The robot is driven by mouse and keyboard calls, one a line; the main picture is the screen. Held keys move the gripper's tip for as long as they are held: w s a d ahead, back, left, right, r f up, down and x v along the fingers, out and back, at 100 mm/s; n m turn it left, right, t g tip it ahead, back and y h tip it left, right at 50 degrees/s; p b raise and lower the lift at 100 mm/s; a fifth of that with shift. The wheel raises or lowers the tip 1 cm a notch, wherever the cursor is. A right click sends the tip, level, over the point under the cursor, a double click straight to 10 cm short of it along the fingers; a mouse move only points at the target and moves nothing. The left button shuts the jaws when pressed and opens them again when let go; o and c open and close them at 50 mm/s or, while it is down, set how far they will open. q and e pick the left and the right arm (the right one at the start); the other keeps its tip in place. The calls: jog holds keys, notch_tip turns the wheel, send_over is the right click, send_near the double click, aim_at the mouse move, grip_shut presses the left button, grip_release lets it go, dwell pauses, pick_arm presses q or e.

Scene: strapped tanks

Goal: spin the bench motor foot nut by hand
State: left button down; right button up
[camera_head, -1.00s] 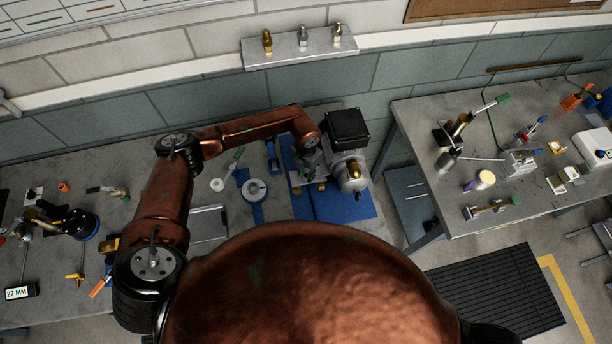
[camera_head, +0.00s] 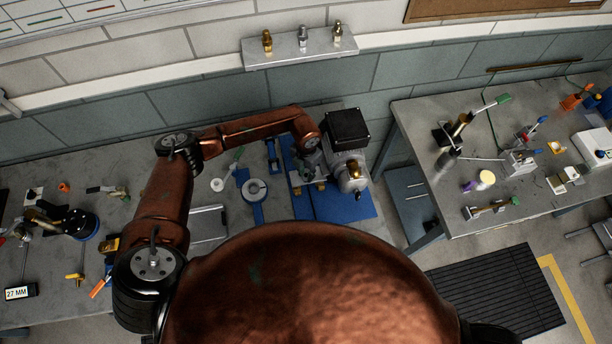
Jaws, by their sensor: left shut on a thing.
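The bench motor (camera_head: 351,170) is a grey body with a black box (camera_head: 347,129) on top, standing on a blue mat (camera_head: 335,208) on the bench. My left arm reaches in from the left, and my left gripper (camera_head: 316,174) points down at the left side of the motor, by its foot. The gripper is small in view and looks closed there; the foot nut is hidden at its fingertips. Brass-coloured pieces (camera_head: 321,186) show beside the fingers. My right gripper is not in view.
Left of the mat lie a blue-handled tool with a round white disc (camera_head: 255,190) and a small blue piece (camera_head: 272,155). A wall shelf (camera_head: 300,49) holds several fittings. A second bench (camera_head: 520,180) with assorted parts stands at right, with a gap between the benches.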

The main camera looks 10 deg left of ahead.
pick_arm(q)
jog(key=n+p, duration=0.1)
jog(key=n, duration=0.1)
jog(key=shift+n, duration=0.4)
jog(key=shift+d+n+p, duration=0.1)
jog(key=shift+n+p, duration=0.2)
jog(key=shift+n, duration=0.6)
jog(key=shift+f, duration=0.1)
